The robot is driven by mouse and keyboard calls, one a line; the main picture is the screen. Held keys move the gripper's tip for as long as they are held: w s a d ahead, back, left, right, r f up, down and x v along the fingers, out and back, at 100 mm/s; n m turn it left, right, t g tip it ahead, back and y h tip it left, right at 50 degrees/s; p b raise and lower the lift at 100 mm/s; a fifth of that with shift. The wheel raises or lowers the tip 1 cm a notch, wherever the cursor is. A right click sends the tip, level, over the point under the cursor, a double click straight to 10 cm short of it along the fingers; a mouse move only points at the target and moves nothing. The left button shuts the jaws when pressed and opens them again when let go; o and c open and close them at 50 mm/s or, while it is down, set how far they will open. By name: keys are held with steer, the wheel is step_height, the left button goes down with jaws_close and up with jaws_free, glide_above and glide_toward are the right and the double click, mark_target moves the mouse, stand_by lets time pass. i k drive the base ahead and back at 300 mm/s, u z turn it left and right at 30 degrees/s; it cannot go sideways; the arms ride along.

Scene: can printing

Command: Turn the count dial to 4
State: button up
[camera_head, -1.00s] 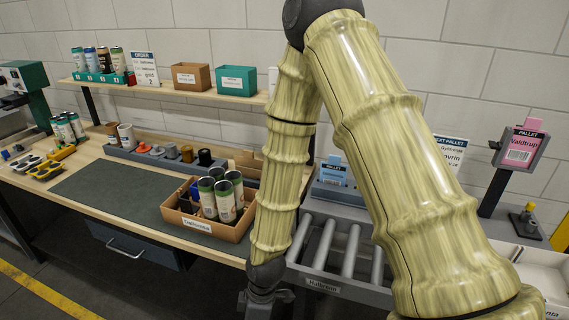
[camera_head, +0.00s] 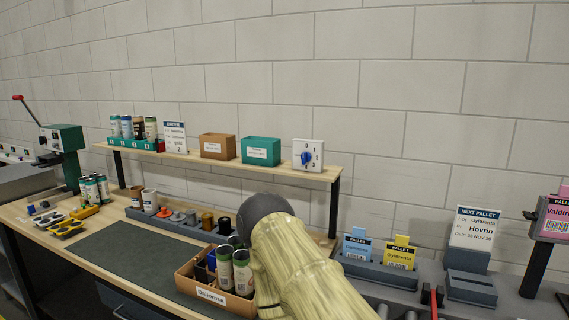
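The count dial is a blue knob (camera_head: 306,158) on a white square plate (camera_head: 317,147) with numbers around it. It stands at the right end of the wooden shelf (camera_head: 230,165). The knob's exact setting is too small to read surely. My arm rises in the lower middle, below the dial and apart from it. My gripper is not in view.
A brown box (camera_head: 217,146) and a teal box (camera_head: 261,151) stand left of the dial on the shelf. An order card (camera_head: 174,137) and a teal can rack (camera_head: 128,143) are further left. A cardboard box (camera_head: 187,271) with cans stands on the bench beside my arm.

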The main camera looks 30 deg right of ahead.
mark_target(306, 156)
steer(key=u, duration=1.15)
steer(key=i, duration=0.9)
steer(key=z, duration=2.45)
